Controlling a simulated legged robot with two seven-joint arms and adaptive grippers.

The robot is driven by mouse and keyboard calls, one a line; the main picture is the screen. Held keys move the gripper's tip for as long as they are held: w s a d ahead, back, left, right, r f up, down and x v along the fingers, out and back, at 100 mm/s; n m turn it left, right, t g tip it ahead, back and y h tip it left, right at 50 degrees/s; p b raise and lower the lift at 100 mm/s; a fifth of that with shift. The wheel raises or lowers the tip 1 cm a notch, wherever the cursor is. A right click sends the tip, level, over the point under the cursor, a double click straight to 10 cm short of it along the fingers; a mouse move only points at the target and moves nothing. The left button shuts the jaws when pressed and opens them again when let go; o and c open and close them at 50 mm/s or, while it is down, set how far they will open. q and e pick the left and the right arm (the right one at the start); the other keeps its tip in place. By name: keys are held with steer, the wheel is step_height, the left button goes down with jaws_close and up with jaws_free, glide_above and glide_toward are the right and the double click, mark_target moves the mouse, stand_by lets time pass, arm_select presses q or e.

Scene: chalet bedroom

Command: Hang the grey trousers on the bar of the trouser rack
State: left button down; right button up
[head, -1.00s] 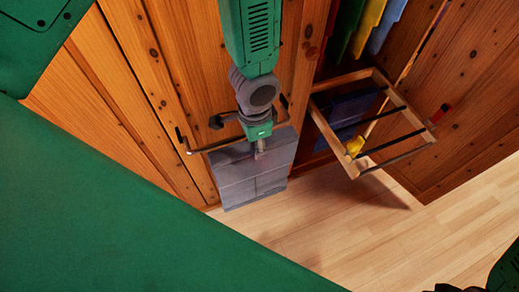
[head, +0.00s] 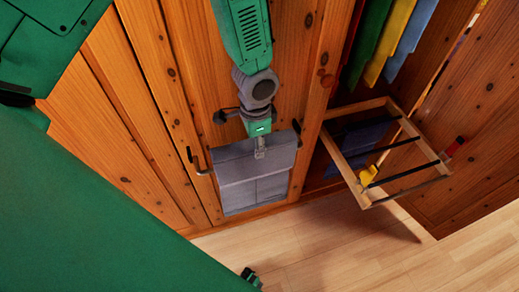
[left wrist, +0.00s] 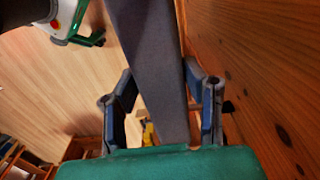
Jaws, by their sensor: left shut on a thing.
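The grey trousers (head: 238,195) hang folded beneath my left gripper (head: 260,152), against the wooden door at the centre of the head view. The gripper is shut on their upper edge. In the left wrist view the grey cloth (left wrist: 155,75) runs between the two fingers of the left gripper (left wrist: 160,105). The trouser rack (head: 337,160) is a wooden frame with dark bars, pulled out of the wardrobe to the right, apart from the trousers. A bare bar (head: 405,172) crosses its front part. My right gripper is not in view.
Green, yellow and blue clothes (head: 398,35) hang above. The floor (head: 320,245) is clear.

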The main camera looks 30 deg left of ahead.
arm_select(q)
steer(key=shift+w+a, duration=0.8)
steer(key=shift+a, duration=0.15)
steer(key=shift+f+b, duration=2.4)
steer(key=shift+f, duration=1.5)
steer(key=c, duration=0.9)
jaws_free()
steer(key=shift+r, duration=0.45)
step_height(320, 180, up, 11)
steer(key=shift+d+f, duration=0.1)
